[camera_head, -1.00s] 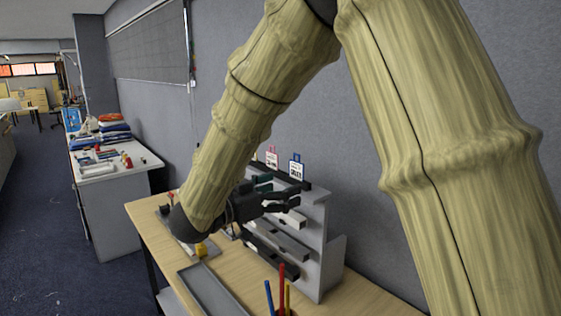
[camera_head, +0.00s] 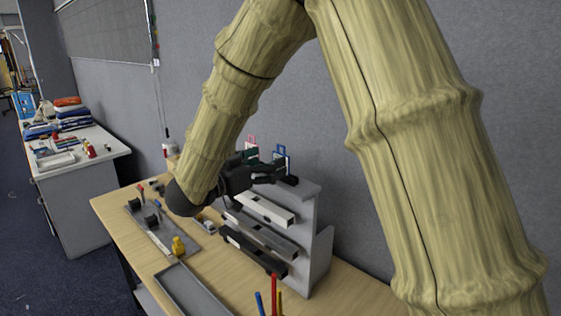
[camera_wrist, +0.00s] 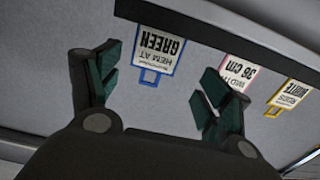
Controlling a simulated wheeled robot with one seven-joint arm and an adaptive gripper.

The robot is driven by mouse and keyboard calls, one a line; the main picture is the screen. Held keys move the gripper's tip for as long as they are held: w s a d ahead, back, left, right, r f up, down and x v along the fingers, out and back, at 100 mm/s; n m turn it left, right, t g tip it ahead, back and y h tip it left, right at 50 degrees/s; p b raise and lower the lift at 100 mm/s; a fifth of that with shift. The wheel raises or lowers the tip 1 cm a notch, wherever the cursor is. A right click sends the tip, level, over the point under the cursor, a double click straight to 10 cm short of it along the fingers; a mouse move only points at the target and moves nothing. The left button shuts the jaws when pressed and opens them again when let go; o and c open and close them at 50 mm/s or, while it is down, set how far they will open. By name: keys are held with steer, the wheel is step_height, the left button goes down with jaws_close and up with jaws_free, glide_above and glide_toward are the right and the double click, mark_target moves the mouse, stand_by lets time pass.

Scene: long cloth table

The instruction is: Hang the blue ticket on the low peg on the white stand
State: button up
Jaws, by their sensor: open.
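The blue ticket (camera_head: 281,153), a white card with a blue frame and loop, stands at the top of the pale stand (camera_head: 318,255). In the wrist view the blue ticket (camera_wrist: 163,46) appears upside down, reading "HEM AT GREEN", with its loop towards me. My gripper (camera_head: 268,172) is at the top of the stand, close to the tickets. In the wrist view my gripper (camera_wrist: 157,70) has its green-padded fingers apart, with nothing between them. The blue ticket shows beyond the gap, apart from both pads. I cannot make out a low peg.
A pink ticket (camera_wrist: 237,70) and a yellow ticket (camera_wrist: 290,95) are right of the blue one in the wrist view. The stand carries a white bar (camera_head: 262,208) and dark bars below. A grey tray (camera_head: 193,293), a yellow object (camera_head: 178,246) and upright coloured sticks (camera_head: 274,290) are on the table.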

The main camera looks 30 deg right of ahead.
mark_target(280, 154)
steer(key=shift+s+d+r, duration=0.25)
steer(key=shift+s+r, duration=0.05)
steer(key=shift+r, duration=0.05)
steer(key=shift+d+r+p, duration=0.15)
steer(key=shift+d+p, duration=0.1)
steer(key=shift+p, duration=0.3)
steer(key=p+x, duration=0.1)
steer(key=x, duration=0.1)
steer(key=p+x, duration=0.1)
steer(key=shift+w+d+r+p, duration=0.1)
steer(key=shift+d+r+p, duration=0.1)
steer(key=shift+d+p, duration=0.15)
steer(key=shift+w+d+f, duration=0.1)
steer(key=shift+d+f, duration=0.05)
steer(key=shift+d, duration=0.15)
steer(key=shift+w, duration=0.1)
steer(key=shift+c, duration=0.4)
steer(key=c, duration=0.7)
